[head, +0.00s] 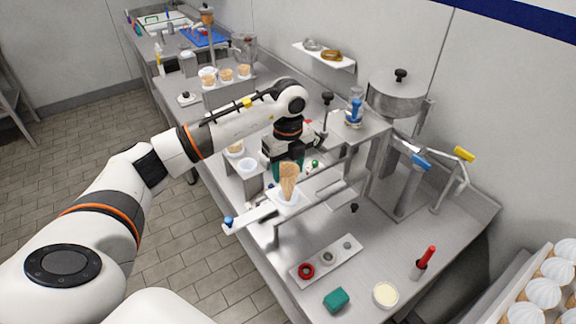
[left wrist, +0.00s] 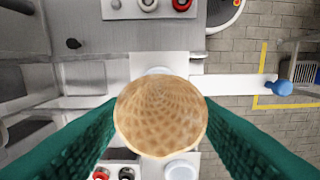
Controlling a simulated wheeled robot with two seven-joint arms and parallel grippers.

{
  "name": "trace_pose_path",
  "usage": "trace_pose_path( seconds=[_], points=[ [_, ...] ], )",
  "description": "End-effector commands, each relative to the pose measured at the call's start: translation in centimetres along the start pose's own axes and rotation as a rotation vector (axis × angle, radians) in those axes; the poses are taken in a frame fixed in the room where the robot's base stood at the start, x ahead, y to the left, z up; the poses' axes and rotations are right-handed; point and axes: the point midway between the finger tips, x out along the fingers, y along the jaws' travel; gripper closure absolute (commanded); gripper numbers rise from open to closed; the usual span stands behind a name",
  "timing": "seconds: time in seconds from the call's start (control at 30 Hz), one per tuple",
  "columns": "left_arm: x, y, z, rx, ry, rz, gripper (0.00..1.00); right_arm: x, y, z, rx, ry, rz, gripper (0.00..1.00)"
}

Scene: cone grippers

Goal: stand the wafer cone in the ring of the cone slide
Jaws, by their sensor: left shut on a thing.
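The tan wafer cone (head: 288,178) stands roughly upright, wide end up, over the white carriage of the cone slide (head: 254,214). My left gripper (head: 288,163) is shut on the cone; its green fingers flank the cone (left wrist: 160,114) in the left wrist view. The cone's tip is at or just above the ring area; I cannot tell whether it is inside the ring. The cone hides most of the ring in the left wrist view, where the slide's white bar (left wrist: 235,84) runs right to a blue knob (left wrist: 285,88). My right gripper is not in view.
A strip with red and grey round parts (head: 327,259), a green block (head: 336,300) and a cream-filled dish (head: 386,295) lie in front. A steel machine with blue (head: 421,161) and yellow handles stands right. Racked cones (head: 227,75) stand behind my left arm.

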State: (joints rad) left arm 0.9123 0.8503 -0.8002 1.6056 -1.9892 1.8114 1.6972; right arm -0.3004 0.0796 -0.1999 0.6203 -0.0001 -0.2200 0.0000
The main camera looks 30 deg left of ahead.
Motion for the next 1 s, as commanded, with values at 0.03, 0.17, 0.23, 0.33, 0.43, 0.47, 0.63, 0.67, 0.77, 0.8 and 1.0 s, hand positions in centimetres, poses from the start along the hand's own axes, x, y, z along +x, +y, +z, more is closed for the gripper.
trace_pose_path(
  seconds=[0.03, 0.17, 0.23, 0.33, 0.43, 0.47, 0.63, 0.67, 0.77, 0.8, 1.0],
  points=[
    [0.3, 0.0, 0.0, 0.000, 0.000, -0.001, 0.56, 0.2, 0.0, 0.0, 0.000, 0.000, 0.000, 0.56],
    [0.7, 0.0, 0.0, 0.000, 0.000, -0.001, 0.56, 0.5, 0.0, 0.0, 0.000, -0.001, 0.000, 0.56],
    [0.9, 0.0, 0.0, 0.000, 0.000, -0.001, 0.56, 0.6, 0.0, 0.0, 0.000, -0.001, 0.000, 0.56],
    [1.2, 0.0, 0.0, 0.000, 0.000, 0.000, 0.56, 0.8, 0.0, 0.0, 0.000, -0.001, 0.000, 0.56],
    [1.5, 0.0, 0.0, 0.000, 0.000, 0.000, 0.56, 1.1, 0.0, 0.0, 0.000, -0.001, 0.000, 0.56],
    [1.6, 0.0, 0.0, 0.000, 0.000, 0.000, 0.56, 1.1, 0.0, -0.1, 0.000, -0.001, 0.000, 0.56],
    [2.1, 0.0, 0.0, 0.000, 0.000, 0.000, 0.56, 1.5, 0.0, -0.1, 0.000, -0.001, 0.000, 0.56],
    [2.2, 0.0, 0.0, 0.000, 0.000, 0.000, 0.56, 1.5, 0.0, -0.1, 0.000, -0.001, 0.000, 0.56],
    [2.5, 0.0, 0.0, 0.000, 0.000, 0.000, 0.56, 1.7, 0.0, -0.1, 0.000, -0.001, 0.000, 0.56],
    [2.6, 0.0, 0.0, 0.000, 0.000, 0.000, 0.56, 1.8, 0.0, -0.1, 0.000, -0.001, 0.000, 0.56],
    [3.2, 0.0, 0.0, 0.000, 0.000, 0.000, 0.56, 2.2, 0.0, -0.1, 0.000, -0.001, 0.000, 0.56]
  ],
)
